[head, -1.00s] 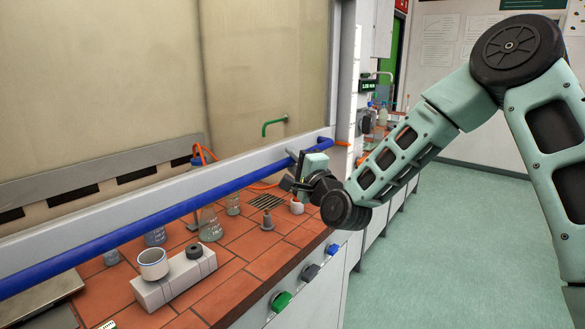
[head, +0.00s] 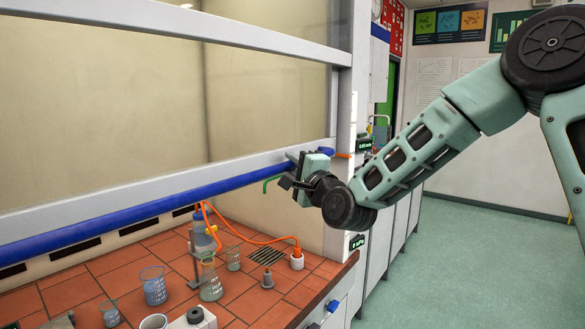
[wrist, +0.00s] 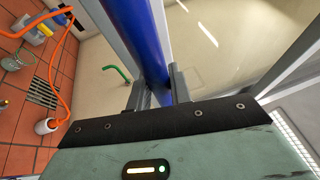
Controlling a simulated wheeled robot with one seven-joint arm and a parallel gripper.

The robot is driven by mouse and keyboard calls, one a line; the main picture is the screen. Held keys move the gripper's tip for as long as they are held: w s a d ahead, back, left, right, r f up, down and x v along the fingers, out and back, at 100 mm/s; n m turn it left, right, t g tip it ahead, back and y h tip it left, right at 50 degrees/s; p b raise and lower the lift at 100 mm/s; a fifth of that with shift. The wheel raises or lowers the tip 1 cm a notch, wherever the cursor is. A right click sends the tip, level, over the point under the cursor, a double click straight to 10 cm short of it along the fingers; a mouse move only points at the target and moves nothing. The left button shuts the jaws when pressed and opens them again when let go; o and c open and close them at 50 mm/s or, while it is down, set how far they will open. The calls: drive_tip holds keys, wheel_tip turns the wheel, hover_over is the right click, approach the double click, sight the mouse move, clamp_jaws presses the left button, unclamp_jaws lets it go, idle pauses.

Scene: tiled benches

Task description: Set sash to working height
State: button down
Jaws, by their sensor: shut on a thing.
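The sash is a large glass pane in a grey frame (head: 90,218), with a blue handle bar (head: 120,213) along its lower edge. The bar hangs clear above the tiled bench, leaving an open gap. My gripper (head: 297,162) is at the bar's right end, shut on it. In the wrist view the blue bar (wrist: 145,40) runs between my two fingers (wrist: 157,93). An orange pointer (head: 343,155) sits at the right post beside the bar's end. The post's markings are too small to read.
Beakers (head: 154,286), a flask (head: 210,281) and a white pot with an orange hose (head: 297,261) stand on the red tiles below. A small green-lit display (head: 364,143) is on the right post. The floor (head: 450,265) at right is clear.

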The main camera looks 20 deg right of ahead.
drive_tip(key=c, duration=1.3)
unclamp_jaws()
drive_tip(key=shift+f+b+v, duration=0.2)
drive_tip(key=shift+b+v, duration=5.8)
drive_tip(key=shift+v, duration=2.75)
